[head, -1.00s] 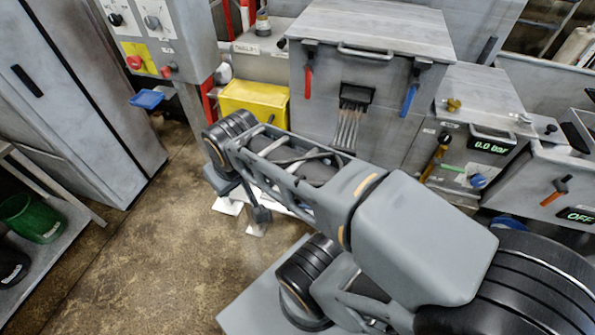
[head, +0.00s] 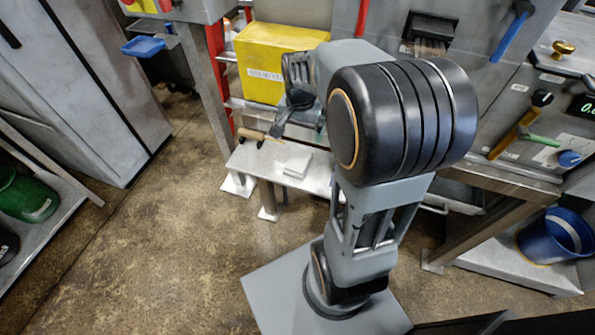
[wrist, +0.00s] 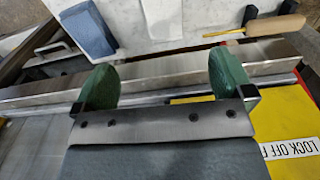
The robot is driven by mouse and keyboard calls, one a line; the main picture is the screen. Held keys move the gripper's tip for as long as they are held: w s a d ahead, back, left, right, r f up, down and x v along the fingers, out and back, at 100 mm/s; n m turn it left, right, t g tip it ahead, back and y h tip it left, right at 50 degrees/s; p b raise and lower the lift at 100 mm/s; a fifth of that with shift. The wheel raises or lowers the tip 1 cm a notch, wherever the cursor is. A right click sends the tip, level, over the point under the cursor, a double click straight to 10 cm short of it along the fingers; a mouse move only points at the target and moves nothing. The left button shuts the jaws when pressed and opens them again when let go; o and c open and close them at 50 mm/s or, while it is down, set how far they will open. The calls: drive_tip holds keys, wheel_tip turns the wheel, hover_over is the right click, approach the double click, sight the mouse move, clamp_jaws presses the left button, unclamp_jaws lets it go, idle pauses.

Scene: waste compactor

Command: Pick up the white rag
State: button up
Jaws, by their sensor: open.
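The white rag (head: 297,165) looks like a small folded pad lying flat on a low pale bench (head: 320,178) in the head view. In the wrist view a white patch (wrist: 162,18) at the top, between a blue block and a wooden handle, appears to be the same rag. My gripper (head: 280,128) is above the bench's back part, apart from the rag. In the wrist view my gripper (wrist: 165,82) shows two green fingers spread wide with nothing between them. A steel bar crosses behind the fingers.
A yellow lock-off box (head: 275,62) stands close behind my gripper; it also shows in the wrist view (wrist: 285,125). A wooden-handled tool (head: 252,135) and a blue block (wrist: 88,28) lie near the rag. A blue bucket (head: 555,237) stands at right.

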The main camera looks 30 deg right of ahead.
drive_tip(key=b, duration=0.1)
approach(298, 160)
drive_tip(key=f, duration=0.5)
drive_tip(key=shift+s+d+f, duration=0.1)
drive_tip(key=shift+s, duration=0.2)
drive_tip(key=shift+w+f+b, duration=0.15)
drive_tip(key=shift+f+b, duration=0.25)
drive_tip(key=shift+f, duration=0.85)
drive_tip(key=shift+w+f+b, duration=0.1)
drive_tip(key=shift+f+b, duration=0.25)
drive_tip(key=shift+f, duration=0.9)
drive_tip(key=c, duration=1)
wheel_tip(298, 160, up, 10)
drive_tip(key=shift+r+p, duration=0.1)
drive_tip(key=shift+p, duration=0.9)
